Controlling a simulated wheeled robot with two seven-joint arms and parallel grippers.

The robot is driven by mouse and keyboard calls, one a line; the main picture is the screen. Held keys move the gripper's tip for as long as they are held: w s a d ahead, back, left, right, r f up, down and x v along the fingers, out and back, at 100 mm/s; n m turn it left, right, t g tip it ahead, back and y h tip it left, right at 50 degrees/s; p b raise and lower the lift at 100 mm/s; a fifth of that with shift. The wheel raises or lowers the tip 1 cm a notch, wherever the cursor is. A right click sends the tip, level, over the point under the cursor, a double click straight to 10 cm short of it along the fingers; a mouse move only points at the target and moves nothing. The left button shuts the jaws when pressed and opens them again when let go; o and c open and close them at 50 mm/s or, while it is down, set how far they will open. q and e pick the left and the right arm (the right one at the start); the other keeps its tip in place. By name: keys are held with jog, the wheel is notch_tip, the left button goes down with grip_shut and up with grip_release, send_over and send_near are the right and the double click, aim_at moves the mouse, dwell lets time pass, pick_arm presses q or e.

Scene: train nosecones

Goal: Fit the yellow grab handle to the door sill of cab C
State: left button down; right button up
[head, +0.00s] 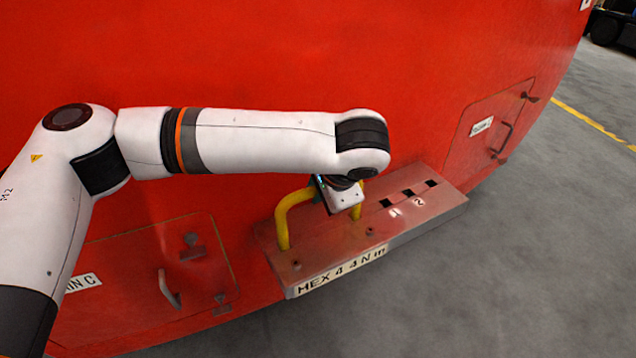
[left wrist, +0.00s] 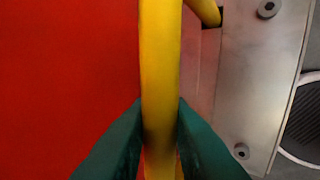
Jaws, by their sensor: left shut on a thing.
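The yellow grab handle (head: 283,222) stands on the left part of the door sill (head: 430,210), a ledge on the red cab (head: 440,60). My left gripper (head: 340,195) is shut on the handle's bar, partly hidden by my arm. In the left wrist view, the green fingers (left wrist: 159,125) close on both sides of the yellow bar (left wrist: 160,60). One leg end meets a dark square slot (left wrist: 213,18) in the sill; how deep it sits cannot be told. Both legs reach the sill top in the head view. My right gripper is not in view.
Dark square slots (head: 408,193) with marks "1" and "2" lie right of the handle. Bolts (left wrist: 241,151) dot the sill. Its front label (head: 340,272) reads "HEX 4 4 N m". Hatches flank it, the left one with a plate (head: 84,283) ending "IN C". Grey floor (head: 530,260) is clear.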

pick_arm(q)
jog(key=shift+f, duration=0.6)
jog(key=c, duration=1.3)
grip_release()
jog(key=shift+f, duration=0.1)
jog(key=shift+o, duration=0.2)
